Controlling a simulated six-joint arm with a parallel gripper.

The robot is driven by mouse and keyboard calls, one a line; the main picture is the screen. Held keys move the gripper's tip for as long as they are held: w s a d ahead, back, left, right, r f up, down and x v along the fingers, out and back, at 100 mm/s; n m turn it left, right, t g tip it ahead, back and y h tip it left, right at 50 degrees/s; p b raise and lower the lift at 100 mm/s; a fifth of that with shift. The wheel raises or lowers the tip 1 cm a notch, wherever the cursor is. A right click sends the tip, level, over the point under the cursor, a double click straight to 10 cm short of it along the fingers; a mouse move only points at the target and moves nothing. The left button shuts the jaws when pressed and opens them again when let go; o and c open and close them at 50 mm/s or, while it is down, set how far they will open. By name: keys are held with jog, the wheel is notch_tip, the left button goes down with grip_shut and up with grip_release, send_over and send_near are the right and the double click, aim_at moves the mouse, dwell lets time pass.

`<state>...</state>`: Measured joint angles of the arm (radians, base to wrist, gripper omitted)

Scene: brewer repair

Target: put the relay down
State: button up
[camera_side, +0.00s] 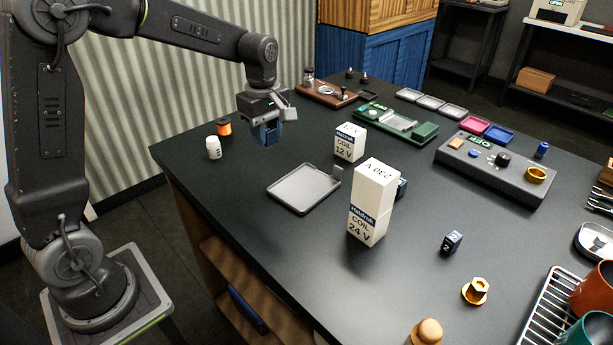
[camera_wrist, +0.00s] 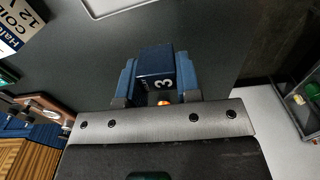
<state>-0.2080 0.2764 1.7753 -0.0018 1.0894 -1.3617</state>
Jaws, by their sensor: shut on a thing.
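The relay (camera_wrist: 157,63) is a small dark blue block marked with a white 3. It sits between the blue fingers of my gripper (camera_wrist: 160,85) in the wrist view, and the gripper is shut on it. In the side view my gripper (camera_side: 267,133) is above the left back part of the dark table (camera_side: 250,165), pointing down. The relay is hard to tell from the fingers there. Another dark blue block (camera_side: 452,242), marked 2, lies on the table at the right front. Part of a further dark blue block (camera_side: 402,187) shows behind the tall 24 V box.
An empty grey tray (camera_side: 296,191) lies in front of my gripper. The 12 V coil box (camera_side: 349,142) and the tall 24 V box (camera_side: 371,205) stand to its right. A white bottle (camera_side: 213,148) and an orange spool (camera_side: 224,127) stand left. A grey control box (camera_side: 493,168) is at right.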

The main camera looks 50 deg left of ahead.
send_over(308, 189)
notch_tip(308, 189, down, 6)
jog(key=shift+d+r, duration=0.1)
jog(key=shift+f, duration=2)
jog(key=shift+f, duration=0.1)
jog(key=o, duration=0.9)
